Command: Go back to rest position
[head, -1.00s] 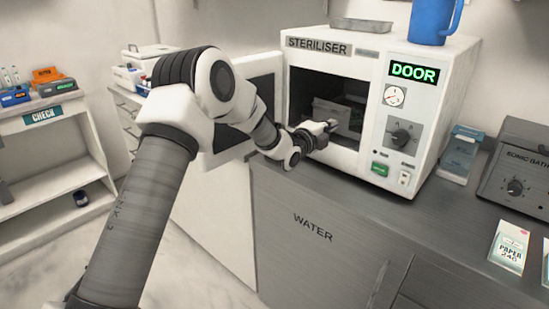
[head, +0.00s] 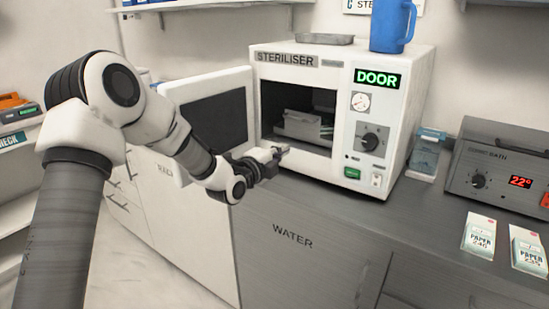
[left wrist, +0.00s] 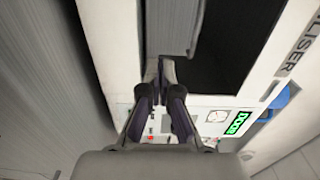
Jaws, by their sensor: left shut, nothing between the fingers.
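My left gripper (head: 278,152) is shut and empty. It is just in front of the lower left edge of the steriliser's opening, above the counter front. In the left wrist view its closed fingertips (left wrist: 161,68) are together, with the steriliser front behind them. My left arm comes in from the left of the head view. The white steriliser (head: 345,160) has its door (head: 212,115) swung open to the left. A grey box-like container (head: 300,124) sits inside the chamber. My right gripper is not in view.
The open door stands close behind my left forearm. The grey counter (head: 420,205) holds the sonic bath (head: 505,175) and paper packets (head: 480,236) at right. A blue jug (head: 391,28) and metal tray (head: 325,39) are on the steriliser. Floor shows at lower left.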

